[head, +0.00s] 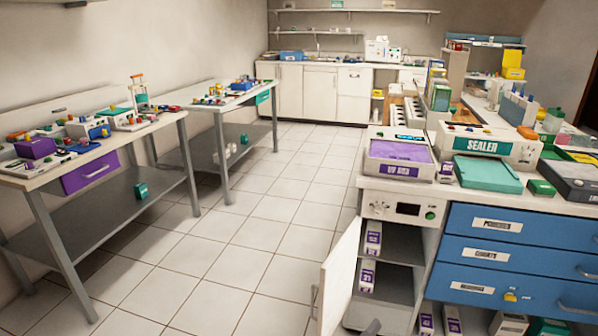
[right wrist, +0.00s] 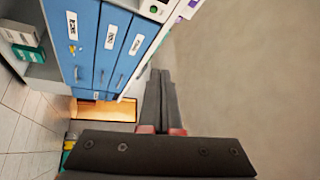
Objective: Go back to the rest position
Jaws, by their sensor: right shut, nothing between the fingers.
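My right gripper (right wrist: 159,76) is shut and empty in the right wrist view, its two dark fingers together and pointing up the picture. A small grey tip of it (head: 371,327) shows at the bottom edge of the head view, in front of the cabinet's open compartment. The rest of that arm is out of the head view. My left gripper is in neither view.
An open white cabinet door (head: 338,278) juts toward the aisle. Beside it are shelves with boxes and blue drawers (head: 515,250), also in the right wrist view (right wrist: 85,45). Two worktables (head: 75,175) stand left. The tiled floor (head: 250,215) between is clear.

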